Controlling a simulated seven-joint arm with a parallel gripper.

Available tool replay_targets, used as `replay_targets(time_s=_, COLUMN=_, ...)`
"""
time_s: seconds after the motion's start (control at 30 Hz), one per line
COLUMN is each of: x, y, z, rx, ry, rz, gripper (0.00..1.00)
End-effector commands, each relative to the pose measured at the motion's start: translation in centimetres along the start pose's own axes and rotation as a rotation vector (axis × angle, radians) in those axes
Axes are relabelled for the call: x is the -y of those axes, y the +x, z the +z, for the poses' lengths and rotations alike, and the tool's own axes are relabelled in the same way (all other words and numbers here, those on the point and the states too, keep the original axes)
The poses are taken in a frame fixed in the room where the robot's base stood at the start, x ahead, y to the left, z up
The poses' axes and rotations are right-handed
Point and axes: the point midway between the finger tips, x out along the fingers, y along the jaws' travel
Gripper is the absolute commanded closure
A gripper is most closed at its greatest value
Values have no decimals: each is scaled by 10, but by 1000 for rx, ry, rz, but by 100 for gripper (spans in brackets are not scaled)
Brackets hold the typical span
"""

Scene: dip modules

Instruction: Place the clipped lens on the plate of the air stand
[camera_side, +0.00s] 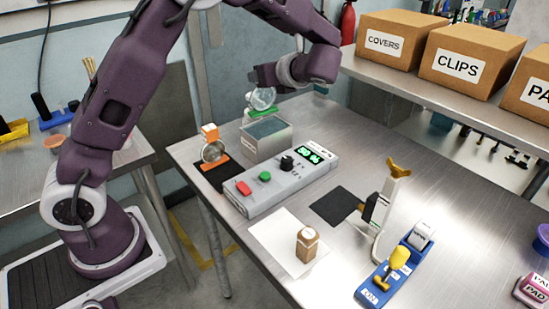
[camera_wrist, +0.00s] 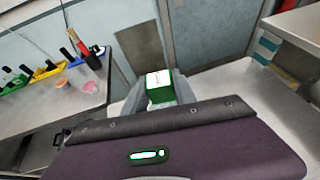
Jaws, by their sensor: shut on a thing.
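My gripper (camera_side: 262,82) is raised above the far left part of the steel table in the side view. A clear round lens (camera_side: 263,98) hangs just below its jaws. In the wrist view, a green clip with a white labelled top (camera_wrist: 158,84) sits between the grey fingers, and the gripper is shut on it. The lens is mostly hidden there. A white upright stand with a yellow wing knob (camera_side: 397,168) and a dark head rises beside a black plate (camera_side: 338,205); I cannot tell if this is the air stand.
A second round lens in an orange clip (camera_side: 211,134) stands upright on a black mat.

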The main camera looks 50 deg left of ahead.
Motion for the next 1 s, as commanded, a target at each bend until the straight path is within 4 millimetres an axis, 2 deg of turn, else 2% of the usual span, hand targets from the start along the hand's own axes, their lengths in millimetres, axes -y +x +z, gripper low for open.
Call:
replay_targets(time_s=0.07, x=1, y=-10, z=3, rx=-2, ry=74, rz=-175, gripper=100)
replay_targets(time_s=0.13, x=6, y=-24, z=-4, rx=-2, ry=146, rz=-349, gripper=100)
replay_targets(time_s=0.3, x=2, y=-69, z=-44, rx=-6, ry=313, rz=-738, gripper=100)
replay_targets(time_s=0.43, x=-11, y=-93, z=-71, rx=-5, ry=390, rz=-919, gripper=100)
replay_targets(time_s=0.6, x=-18, y=-108, z=-86, rx=-4, ry=422, rz=-1017, gripper=100)
replay_targets(time_s=0.67, x=-11, y=-116, z=-90, rx=-4, ry=429, rz=-1038, gripper=100)
replay_targets(time_s=0.77, x=12, y=-139, z=-98, rx=-7, ry=448, rz=-1083, gripper=100)
replay_targets(time_s=1.0, x=73, y=-217, z=-119, rx=-9, ry=512, rz=-1231, gripper=100)
